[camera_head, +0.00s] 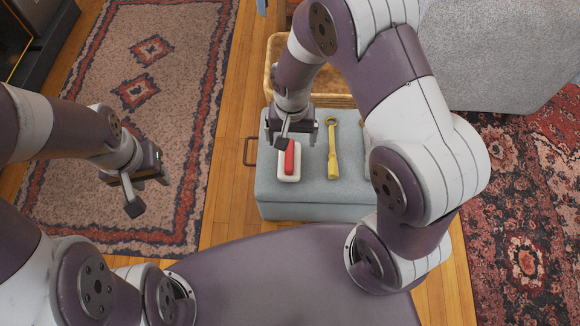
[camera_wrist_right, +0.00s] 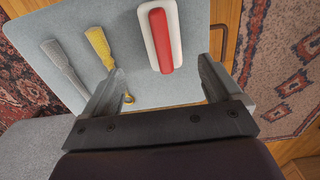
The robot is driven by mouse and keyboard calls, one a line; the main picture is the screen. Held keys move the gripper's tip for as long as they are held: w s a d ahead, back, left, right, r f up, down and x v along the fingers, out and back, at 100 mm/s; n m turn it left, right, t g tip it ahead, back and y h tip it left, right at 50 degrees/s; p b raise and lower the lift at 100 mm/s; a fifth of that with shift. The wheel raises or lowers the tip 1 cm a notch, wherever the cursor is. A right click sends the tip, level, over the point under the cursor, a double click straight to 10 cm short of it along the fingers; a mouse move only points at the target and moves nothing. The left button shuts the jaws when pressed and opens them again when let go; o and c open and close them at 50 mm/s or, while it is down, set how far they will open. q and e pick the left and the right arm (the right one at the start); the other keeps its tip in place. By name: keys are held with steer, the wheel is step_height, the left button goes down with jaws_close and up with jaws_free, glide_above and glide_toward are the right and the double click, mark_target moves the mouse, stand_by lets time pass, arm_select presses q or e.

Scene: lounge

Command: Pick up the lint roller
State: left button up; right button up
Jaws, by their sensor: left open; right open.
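Three hand items lie on a grey-blue ottoman (camera_head: 320,197). One is a white block with a red grip on top (camera_head: 289,160), also in the right wrist view (camera_wrist_right: 161,40). Beside it is a yellow tool with a ring end (camera_head: 333,165), also in the wrist view (camera_wrist_right: 98,43). A grey handled item (camera_wrist_right: 62,62) lies beyond it, mostly behind my right arm in the head view. I cannot tell for certain which is the lint roller. My right gripper (camera_head: 298,138) is open and empty above the ottoman, near the red-and-white item. My left gripper (camera_head: 134,194) is open and empty, above the rug.
A wicker basket (camera_head: 335,88) stands behind the ottoman. A grey sofa (camera_head: 500,55) is at the back right. Patterned rugs lie at left (camera_head: 150,50) and right (camera_head: 530,200), with wooden floor between. The ottoman's front strip is bare.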

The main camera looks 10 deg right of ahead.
mark_target(289, 154)
steer(key=f+b, duration=0.2)
steer(key=f, duration=0.1)
steer(key=f+b, duration=0.2)
steer(key=f, duration=0.2)
steer(key=f+b, duration=0.3)
steer(key=shift+s+a+f, duration=0.15)
steer(key=shift+a+f, duration=0.15)
steer(key=shift+f, duration=0.1)
steer(key=shift+r, duration=0.2)
steer(key=c, duration=1.1)
